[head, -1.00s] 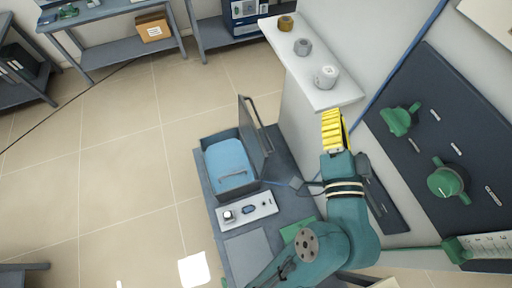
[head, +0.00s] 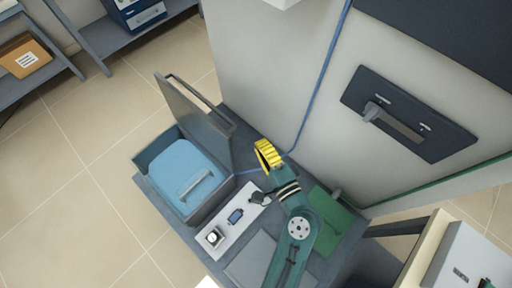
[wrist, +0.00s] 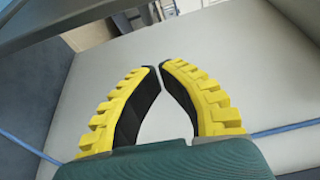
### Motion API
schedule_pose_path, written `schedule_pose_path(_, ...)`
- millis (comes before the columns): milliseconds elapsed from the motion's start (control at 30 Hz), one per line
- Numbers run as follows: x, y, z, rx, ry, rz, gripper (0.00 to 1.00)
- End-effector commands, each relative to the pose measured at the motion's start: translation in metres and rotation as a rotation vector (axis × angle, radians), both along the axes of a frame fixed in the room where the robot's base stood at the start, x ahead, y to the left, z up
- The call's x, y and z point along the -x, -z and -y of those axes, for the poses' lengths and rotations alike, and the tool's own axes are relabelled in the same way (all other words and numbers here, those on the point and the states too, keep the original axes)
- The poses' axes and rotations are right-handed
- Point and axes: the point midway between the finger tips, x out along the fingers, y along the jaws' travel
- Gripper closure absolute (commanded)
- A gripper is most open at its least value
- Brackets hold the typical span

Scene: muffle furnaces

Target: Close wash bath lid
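The wash bath (head: 222,208) is a grey box with blue water or a blue inside on the bench at left of centre in the head view. Its lid (head: 196,122) stands open, steeply raised along the bath's far right side, with a bar handle along its edge. My gripper (head: 262,150), with yellow ribbed fingers, is to the right of the lid, apart from it. In the wrist view the fingertips (wrist: 160,66) nearly meet with nothing between them. A grey edge at the wrist view's top left may be the lid.
A control panel (head: 232,222) with a knob and display sits in front of the bath. A pale wall (head: 270,70) with a blue cable rises behind my gripper. A green mat (head: 335,228) lies to the right. A dark wall panel with a handle (head: 400,122) is farther right.

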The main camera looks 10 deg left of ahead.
Motion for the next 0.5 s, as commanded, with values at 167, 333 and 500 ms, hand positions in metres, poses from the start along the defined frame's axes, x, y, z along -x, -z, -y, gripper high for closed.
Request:
schedule_pose_path(167, -0.034, 0.003, -0.025, 0.001, -0.006, 0.0, 1.0)
schedule_pose_path(333, -0.064, 0.003, -0.046, 0.001, -0.006, 0.001, 1.0)
schedule_pose_path(500, -0.037, 0.001, -0.061, 0.002, -0.002, -0.001, 1.0)
